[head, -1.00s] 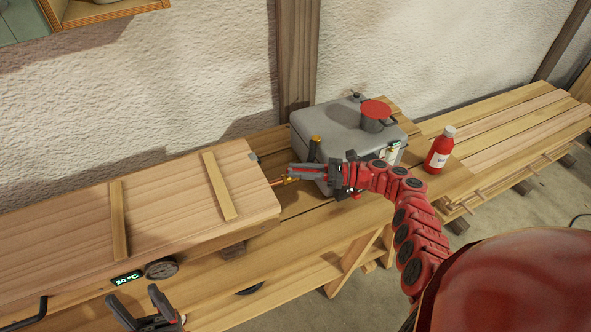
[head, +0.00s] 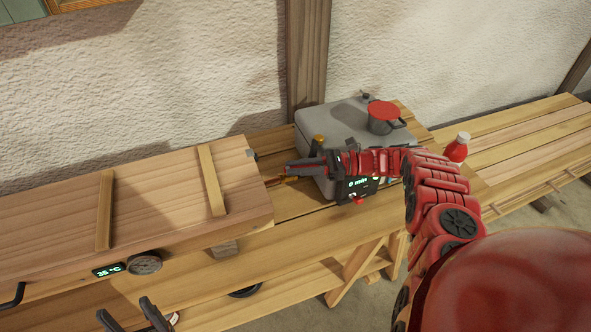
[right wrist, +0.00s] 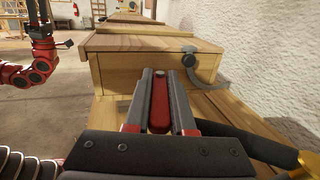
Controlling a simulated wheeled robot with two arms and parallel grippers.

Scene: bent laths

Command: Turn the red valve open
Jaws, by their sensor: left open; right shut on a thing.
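The red valve (right wrist: 160,103) shows in the right wrist view as a red lever lying lengthwise between the two fingers of my right gripper (right wrist: 160,78), which is shut on it. In the head view my right gripper (head: 290,169) is at the front left of the grey steam generator (head: 320,130), and it hides the lever. A bit of brass fitting (head: 275,182) shows just left of the fingers, near the end of the wooden box (head: 150,205). My left gripper (head: 127,312) is open and empty at the bottom edge, in front of the box.
The box carries a dial (head: 145,263) and a display (head: 109,270) reading about 35 °C. The generator has a display (head: 357,187) reading 0 min and a red-lidded pot (head: 384,116) on top. A red bottle (head: 457,149) stands to the right. A plank bench (head: 530,140) lies beyond.

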